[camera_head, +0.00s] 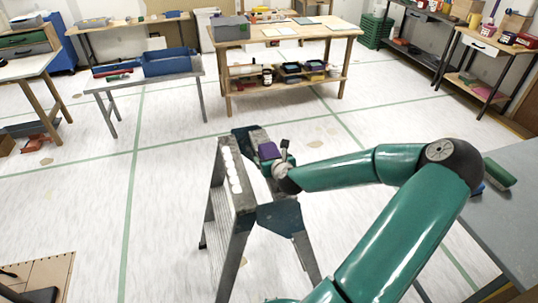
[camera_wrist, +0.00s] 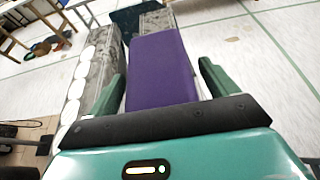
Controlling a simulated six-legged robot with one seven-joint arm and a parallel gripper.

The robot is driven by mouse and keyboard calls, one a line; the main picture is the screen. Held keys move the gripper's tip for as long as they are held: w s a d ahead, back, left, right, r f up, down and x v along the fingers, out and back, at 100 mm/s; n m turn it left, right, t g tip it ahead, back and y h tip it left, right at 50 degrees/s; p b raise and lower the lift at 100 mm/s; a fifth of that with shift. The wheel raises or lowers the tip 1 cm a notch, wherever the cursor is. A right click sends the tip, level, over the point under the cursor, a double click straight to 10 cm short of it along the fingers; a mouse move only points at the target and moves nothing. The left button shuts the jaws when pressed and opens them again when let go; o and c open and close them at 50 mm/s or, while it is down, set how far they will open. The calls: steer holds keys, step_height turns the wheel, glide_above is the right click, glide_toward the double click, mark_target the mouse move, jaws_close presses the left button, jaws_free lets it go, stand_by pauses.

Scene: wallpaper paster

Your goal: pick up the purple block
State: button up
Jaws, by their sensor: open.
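The purple block (camera_head: 268,151) is at the top of a grey step-ladder-like stand (camera_head: 240,190), beside its spotted top rail. In the wrist view the purple block (camera_wrist: 162,65) is large and central, between my two green fingers. My gripper (camera_wrist: 163,82) is open, with one finger on each side of the block and a narrow gap visible by each. In the head view my gripper (camera_head: 280,158) is right at the block, and my wrist hides part of it. The block's near end is hidden behind the dark edge of my gripper in the wrist view.
A grey table (camera_head: 500,225) with a green brush-like item (camera_head: 498,173) stands at right. A wooden workbench (camera_head: 290,32) and a table with a blue toolbox (camera_head: 168,62) stand at the back. The white floor between is mostly clear.

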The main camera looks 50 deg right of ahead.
steer(key=shift+s+r, duration=0.15)
steer(key=shift+s, duration=0.05)
steer(key=shift+c, duration=0.3)
steer(key=shift+w, duration=0.1)
steer(key=c, duration=1.1)
steer(key=shift+r, duration=0.1)
